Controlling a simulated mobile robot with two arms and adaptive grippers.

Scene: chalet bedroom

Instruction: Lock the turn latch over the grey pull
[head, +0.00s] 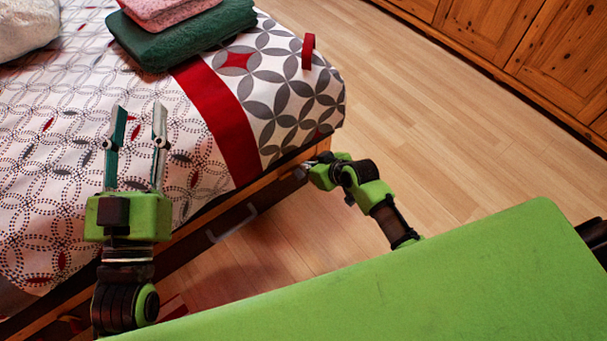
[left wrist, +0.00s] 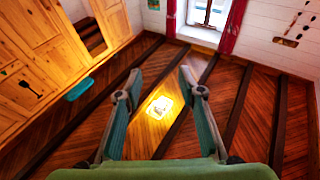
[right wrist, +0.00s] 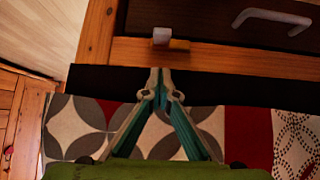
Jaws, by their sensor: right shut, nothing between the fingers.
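The grey pull (right wrist: 270,18) is a bracket-shaped handle on a dark drawer front (right wrist: 200,20) under the bed; in the head view the pull (head: 232,222) shows below the bed edge. The turn latch (right wrist: 162,36) shows in the right wrist view as a small pale block with a brownish-orange piece beside it, where the wooden frame meets the drawer's edge. My right gripper (right wrist: 157,72) is shut and empty, its tips just short of the latch, with no clear contact. In the head view my right gripper (head: 308,166) is at the bed's corner. My left gripper (head: 138,108) is open and empty above the bed.
The bed's patterned cover (head: 120,180) lies beneath my left gripper. Folded green (head: 195,35) and pink towels are stacked on the bed. Wooden cabinets (head: 490,30) line the back right. The plank floor (head: 400,100) between bed and cabinets is clear.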

